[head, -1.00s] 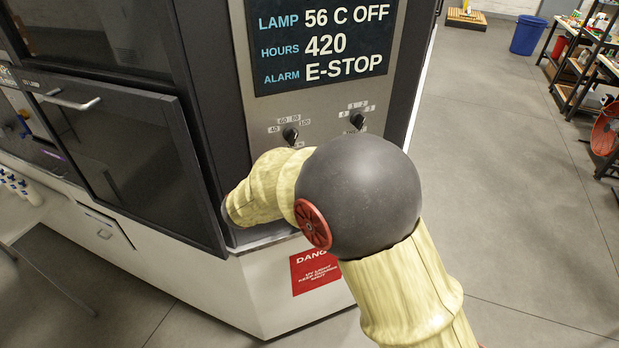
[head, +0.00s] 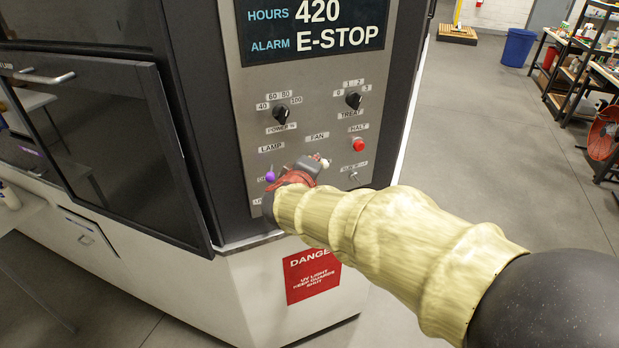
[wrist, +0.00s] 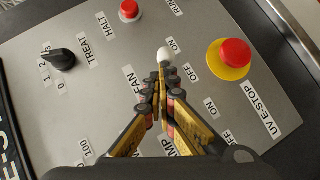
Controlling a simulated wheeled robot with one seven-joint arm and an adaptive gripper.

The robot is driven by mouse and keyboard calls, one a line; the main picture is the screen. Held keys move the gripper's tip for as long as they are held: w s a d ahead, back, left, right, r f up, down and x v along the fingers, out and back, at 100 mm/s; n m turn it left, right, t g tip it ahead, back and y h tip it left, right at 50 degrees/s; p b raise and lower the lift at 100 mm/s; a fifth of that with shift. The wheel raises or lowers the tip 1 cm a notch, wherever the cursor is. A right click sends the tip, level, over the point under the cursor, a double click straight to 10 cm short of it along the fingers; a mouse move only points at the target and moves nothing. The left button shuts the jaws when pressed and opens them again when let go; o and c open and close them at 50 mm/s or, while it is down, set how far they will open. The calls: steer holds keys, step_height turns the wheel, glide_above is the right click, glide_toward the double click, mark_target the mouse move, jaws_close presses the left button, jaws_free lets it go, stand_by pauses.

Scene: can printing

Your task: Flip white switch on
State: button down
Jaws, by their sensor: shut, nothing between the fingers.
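The white switch (wrist: 164,54) shows in the wrist view as a round white tip just beyond my fingertips, beside the FAN label. In the head view its white tip (head: 325,163) shows just right of my gripper, below the FAN label. My gripper (wrist: 161,75) is shut and empty, its fingertips pointing at the white tip. I cannot tell whether they touch it. The switch's lever is hidden behind the fingers, so its on or off position is unclear. In the head view my gripper (head: 312,165) is close to the panel's lower part.
The grey control panel (head: 240,115) also carries a purple-tipped switch (head: 270,174), a red HALT button (head: 358,145) and two black knobs (head: 281,114). A red UV E-STOP button (wrist: 235,53) on a yellow base shows in the wrist view.

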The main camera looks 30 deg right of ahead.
steer(key=n+b, duration=0.1)
steer(key=b, duration=0.1)
steer(key=d+t+y+b, duration=0.1)
steer(key=b, duration=0.1)
steer(key=shift+s+d+n+y, duration=0.25)
steer(key=shift+s+n+y, duration=0.05)
steer(key=shift+s+n, duration=0.1)
steer(key=shift+w+a+b, duration=0.35)
steer(key=shift+w+b, duration=0.2)
steer(key=shift+w, duration=0.2)
steer(key=shift+s+r, duration=0.1)
